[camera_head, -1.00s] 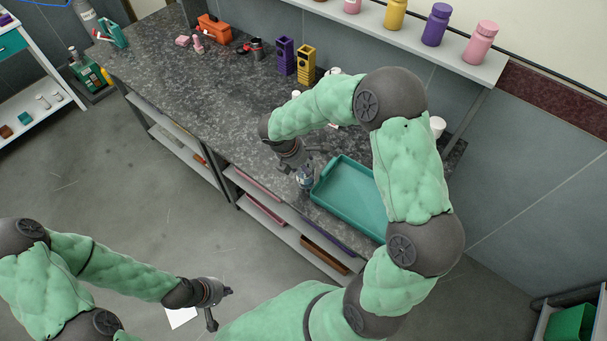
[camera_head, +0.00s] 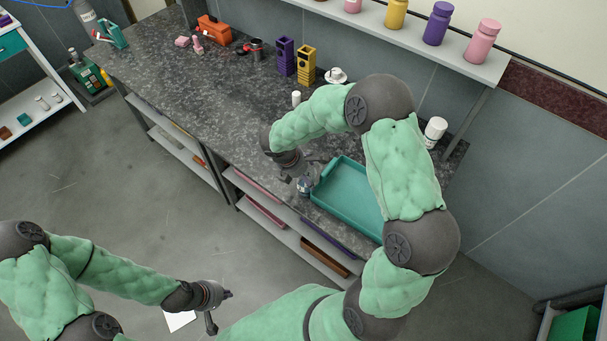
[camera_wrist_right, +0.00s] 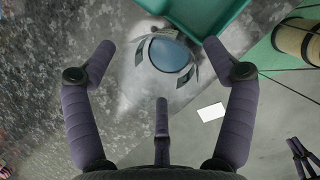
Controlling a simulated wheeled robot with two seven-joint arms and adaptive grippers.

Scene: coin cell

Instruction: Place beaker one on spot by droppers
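A small glass beaker (camera_head: 304,186) with a bluish round opening stands on the dark speckled bench by its front edge, at the left corner of the teal tray (camera_head: 334,205). It also shows in the right wrist view (camera_wrist_right: 168,54), just beyond my fingertips. My right gripper (camera_wrist_right: 162,60) is open with its fingers spread, close to the beaker and not closed on it. My left gripper (camera_head: 221,309) is open and empty over the floor, away from the bench. I cannot make out the droppers or a marked spot for certain.
A purple holder (camera_head: 285,57) and a yellow holder (camera_head: 306,65) stand at the back of the bench. A white cup (camera_head: 335,75) and a white bottle (camera_head: 435,130) stand near the wall. The bench's left middle is clear. A shelf with bottles (camera_head: 435,24) overhangs the back.

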